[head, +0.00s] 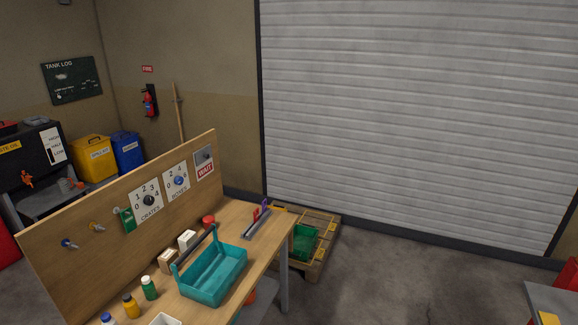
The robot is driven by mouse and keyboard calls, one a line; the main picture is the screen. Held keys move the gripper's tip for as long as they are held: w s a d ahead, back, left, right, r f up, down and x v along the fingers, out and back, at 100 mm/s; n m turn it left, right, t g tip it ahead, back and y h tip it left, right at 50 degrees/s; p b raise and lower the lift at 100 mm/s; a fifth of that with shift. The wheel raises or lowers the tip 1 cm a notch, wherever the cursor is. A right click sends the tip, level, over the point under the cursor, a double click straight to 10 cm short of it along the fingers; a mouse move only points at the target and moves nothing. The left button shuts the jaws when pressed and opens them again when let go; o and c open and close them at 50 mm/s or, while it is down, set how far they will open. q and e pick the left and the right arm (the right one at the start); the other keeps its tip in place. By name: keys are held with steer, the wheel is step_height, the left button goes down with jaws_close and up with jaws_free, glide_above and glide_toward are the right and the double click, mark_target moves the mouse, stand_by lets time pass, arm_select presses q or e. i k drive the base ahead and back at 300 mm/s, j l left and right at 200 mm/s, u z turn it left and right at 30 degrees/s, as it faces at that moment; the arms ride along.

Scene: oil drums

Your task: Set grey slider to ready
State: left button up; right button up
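The grey slider (203,155) is a small grey plate at the right end of the upright wooden board (110,235) behind the workbench. It sits above a red and white sign (205,171) that reads WAIT. No READY wording can be read there. Neither of my grippers is in the head view.
A teal tote (212,272) with a dark handle stands on the bench (262,255), with several bottles and small boxes near it. A CRATES dial (147,200) and a BOXES dial (178,181) are left of the slider. A pallet (318,240) lies beyond the bench's right end.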

mark_target(201, 157)
steer(key=i+l+u, duration=0.2)
steer(key=i+u, duration=0.2)
steer(key=i+l+u, duration=0.3)
steer(key=u, duration=0.15)
steer(key=i+l+u, duration=0.1)
steer(key=u, duration=0.35)
steer(key=i+l+u, duration=0.2)
steer(key=u, duration=0.2)
steer(key=i+l+u, duration=0.1)
steer(key=l, duration=0.3)
steer(key=i+l, duration=0.25)
steer(key=l, duration=0.15)
steer(key=i+l+u, duration=0.15)
steer(key=l, duration=0.2)
steer(key=i+l, duration=0.1)
steer(key=l, duration=0.35)
steer(key=i+l+u, duration=0.15)
steer(key=l, duration=0.25)
steer(key=i+l, duration=0.1)
steer(key=l, duration=0.3)
steer(key=i+l+u, duration=0.15)
steer(key=l, duration=0.3)
